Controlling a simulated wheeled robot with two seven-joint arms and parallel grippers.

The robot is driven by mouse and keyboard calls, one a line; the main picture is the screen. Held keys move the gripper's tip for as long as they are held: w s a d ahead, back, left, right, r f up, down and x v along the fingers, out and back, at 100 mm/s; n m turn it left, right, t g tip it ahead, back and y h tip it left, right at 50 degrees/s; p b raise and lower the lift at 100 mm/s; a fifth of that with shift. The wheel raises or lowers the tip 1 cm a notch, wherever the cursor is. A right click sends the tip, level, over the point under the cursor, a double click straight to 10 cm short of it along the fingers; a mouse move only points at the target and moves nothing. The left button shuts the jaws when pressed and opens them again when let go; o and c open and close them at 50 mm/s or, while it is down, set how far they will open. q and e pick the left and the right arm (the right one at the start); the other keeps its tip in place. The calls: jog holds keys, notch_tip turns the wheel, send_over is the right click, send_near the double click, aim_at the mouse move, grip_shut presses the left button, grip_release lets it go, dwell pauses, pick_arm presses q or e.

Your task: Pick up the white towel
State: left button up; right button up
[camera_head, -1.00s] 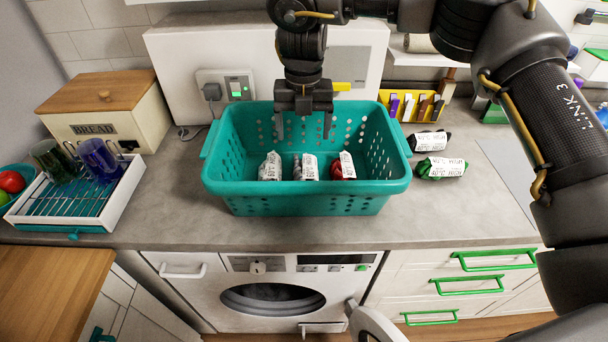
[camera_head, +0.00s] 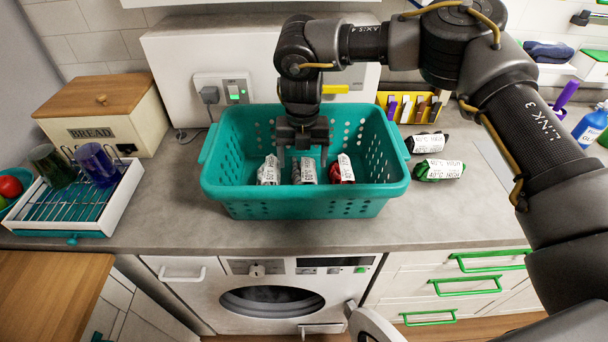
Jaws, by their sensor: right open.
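Three rolled bundles with white printed labels lie in a row in the teal basket (camera_head: 290,208). The left bundle (camera_head: 269,170) and the middle bundle (camera_head: 305,170) both look pale or greyish around their labels; I cannot tell for sure which is the white towel. The right bundle (camera_head: 343,168) is red. My right gripper (camera_head: 303,164) points down inside the basket, open, its fingers just behind and above the middle bundle. I cannot tell whether it touches the bundle. My left gripper is out of view.
A dark bundle (camera_head: 427,143) and a green bundle (camera_head: 440,170) lie on the worktop right of the basket. A yellow rack (camera_head: 411,108) stands behind them. A dish rack (camera_head: 75,195) and bread box (camera_head: 105,113) stand left. The basket walls surround my gripper.

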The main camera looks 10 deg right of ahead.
aim_at(304, 164)
notch_tip(304, 164, down, 4)
jog(key=shift+w+d+r+p, duration=0.1)
jog(key=shift+d+r+p, duration=0.1)
jog(key=shift+p, duration=0.15)
jog(key=shift+a, duration=0.1)
jog(key=c, duration=1.1)
jog(key=shift+r, duration=0.15)
notch_tip(304, 164, up, 9)
jog(key=shift+r+b, duration=0.1)
jog(key=shift+b, duration=0.9)
jog(key=shift+r, duration=0.3)
jog(key=shift+r, duration=0.1)
